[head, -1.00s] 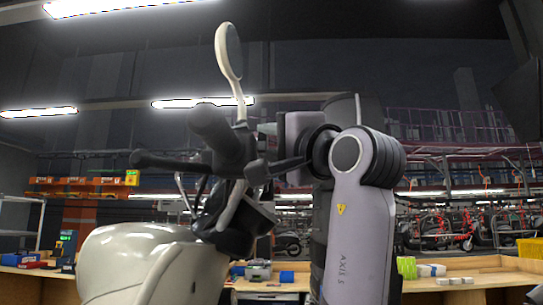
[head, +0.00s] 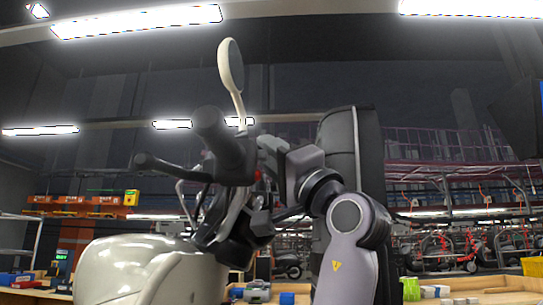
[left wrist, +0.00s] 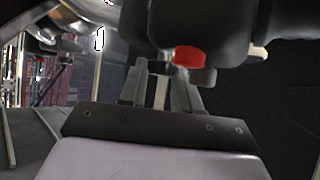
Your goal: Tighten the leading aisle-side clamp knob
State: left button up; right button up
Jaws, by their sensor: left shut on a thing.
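The cream scooter (head: 140,268) stands at the left in the head view, with dark handlebar grips (head: 213,128) and a round mirror (head: 232,66). My left gripper (head: 264,160) is close against the right side of the handlebar. In the left wrist view its fingers (left wrist: 166,74) are close together, just below a dark housing (left wrist: 225,25) with a red button-like part (left wrist: 190,57). A pale strip shows between the fingers. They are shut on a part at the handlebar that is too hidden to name. I cannot make out a clamp knob. My right gripper is out of view.
Behind are workbenches with boxes, including blue ones (head: 287,298) and green ones (head: 411,289). An orange rack (head: 82,201) is at the back left. More scooters (head: 460,250) stand at the far right. The handlebar and mirror stem crowd my gripper.

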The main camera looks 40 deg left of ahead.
pick_arm(q)
jog(key=o, duration=1.1)
jog(key=shift+c, duration=0.2)
jog(key=b+v, duration=0.2)
jog(key=v, duration=0.5)
jog(key=shift+d, duration=0.1)
